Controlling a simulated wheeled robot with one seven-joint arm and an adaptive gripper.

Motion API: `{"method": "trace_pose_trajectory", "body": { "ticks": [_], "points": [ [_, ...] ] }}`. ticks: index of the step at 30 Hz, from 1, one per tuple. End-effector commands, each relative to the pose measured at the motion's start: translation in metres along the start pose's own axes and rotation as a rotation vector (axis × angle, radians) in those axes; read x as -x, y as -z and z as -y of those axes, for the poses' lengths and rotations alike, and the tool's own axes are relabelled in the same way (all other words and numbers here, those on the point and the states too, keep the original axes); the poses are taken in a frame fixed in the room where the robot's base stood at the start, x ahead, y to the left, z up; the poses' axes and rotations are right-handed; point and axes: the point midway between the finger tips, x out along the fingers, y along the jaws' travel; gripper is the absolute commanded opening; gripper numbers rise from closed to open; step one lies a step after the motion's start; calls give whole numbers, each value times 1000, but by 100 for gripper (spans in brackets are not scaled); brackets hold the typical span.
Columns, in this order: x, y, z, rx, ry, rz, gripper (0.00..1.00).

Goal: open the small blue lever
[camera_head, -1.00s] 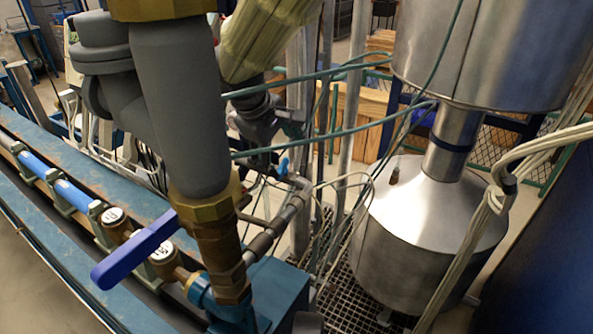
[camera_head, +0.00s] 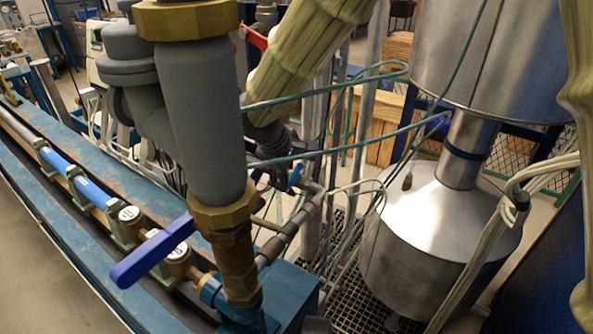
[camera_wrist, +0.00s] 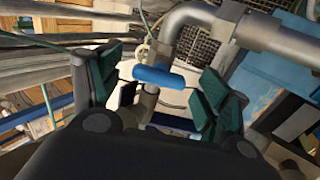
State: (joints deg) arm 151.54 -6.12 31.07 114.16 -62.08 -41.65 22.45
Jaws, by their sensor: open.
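The small blue lever (camera_head: 295,174) sits on a thin grey pipe behind the thick grey vertical pipe in the head view. In the wrist view the small blue lever (camera_wrist: 158,76) lies crosswise near the middle, beside a grey pipe elbow. My gripper (camera_wrist: 160,85) is open, with green-padded fingers to the left and right. The lever appears between the fingers in the picture, with visible gaps on both sides. I cannot tell how far ahead of the fingertips it is. In the head view I cannot clearly make out the gripper.
A large blue handle (camera_head: 152,250) sits on the brass-fitted vertical pipe (camera_head: 205,130) in front. Green thin hoses (camera_head: 330,153) cross near the small lever. A steel tank (camera_head: 430,235) stands to the right. A red handle (camera_head: 255,38) shows behind the pipe.

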Motion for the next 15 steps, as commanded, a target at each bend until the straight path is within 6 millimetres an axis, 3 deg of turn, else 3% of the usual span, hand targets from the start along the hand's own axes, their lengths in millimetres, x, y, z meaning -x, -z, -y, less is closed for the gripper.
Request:
{"method": "trace_pose_trajectory", "body": {
  "ticks": [6, 15],
  "points": [
    [-13, 0, 0, 0, 1, -1, 77],
    [-15, 0, 0, 0, 0, -1, 77]
  ]
}}
